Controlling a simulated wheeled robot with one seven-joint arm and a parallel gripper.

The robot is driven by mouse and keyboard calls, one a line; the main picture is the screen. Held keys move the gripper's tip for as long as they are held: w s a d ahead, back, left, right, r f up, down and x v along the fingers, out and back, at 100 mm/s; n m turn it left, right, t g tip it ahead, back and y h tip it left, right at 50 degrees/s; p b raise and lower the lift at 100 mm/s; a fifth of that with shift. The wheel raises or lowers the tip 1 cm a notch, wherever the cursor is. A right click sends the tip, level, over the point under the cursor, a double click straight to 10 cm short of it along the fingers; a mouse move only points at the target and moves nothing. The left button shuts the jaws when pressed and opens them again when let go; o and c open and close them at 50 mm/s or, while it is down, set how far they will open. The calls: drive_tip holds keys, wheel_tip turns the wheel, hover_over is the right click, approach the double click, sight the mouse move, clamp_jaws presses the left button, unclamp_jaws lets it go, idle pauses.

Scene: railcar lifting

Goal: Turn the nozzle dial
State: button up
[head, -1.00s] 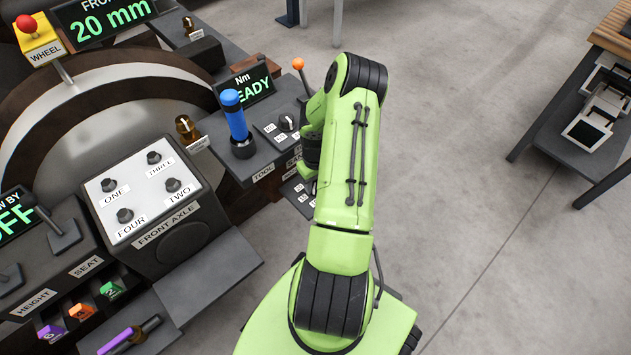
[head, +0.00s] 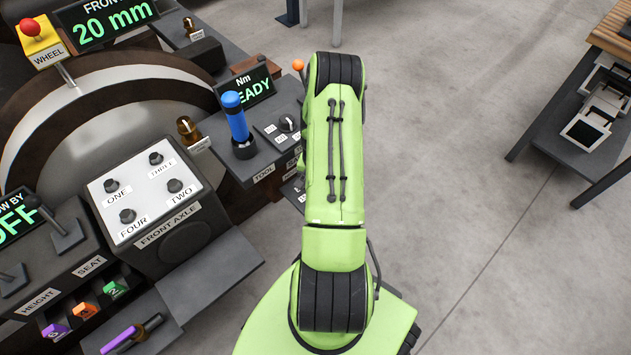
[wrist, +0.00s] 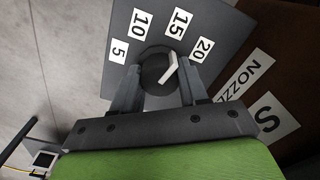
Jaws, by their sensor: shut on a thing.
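The nozzle dial (wrist: 151,68) is a dark round knob with a white pointer bar, on a dark grey plate (wrist: 195,18) marked 5, 10, 15 and 20. The pointer is aimed up and right, between the 15 and 20 labels. A partly cut-off label reading "NOZZ" (wrist: 246,85) is beside the plate. My gripper (wrist: 159,72) is shut on the dial in the wrist view, one finger on either side of it. In the head view my arm hides the gripper and the nozzle dial.
In the head view, a blue-handled lever (head: 236,118), an orange-tipped lever (head: 298,65) and another dial (head: 287,122) stand close left of my arm. The FRONT AXLE box (head: 145,190) is farther left. Open floor lies right, before a dark table (head: 560,150).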

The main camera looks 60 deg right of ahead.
drive_tip(key=m, duration=0.4)
drive_tip(key=shift+m, duration=1.8)
drive_tip(key=o, duration=1.1)
drive_tip(key=shift+c, duration=0.2)
wheel_tip(320, 180, up, 16)
drive_tip(key=p, duration=0.5)
drive_tip(key=shift+f, duration=0.15)
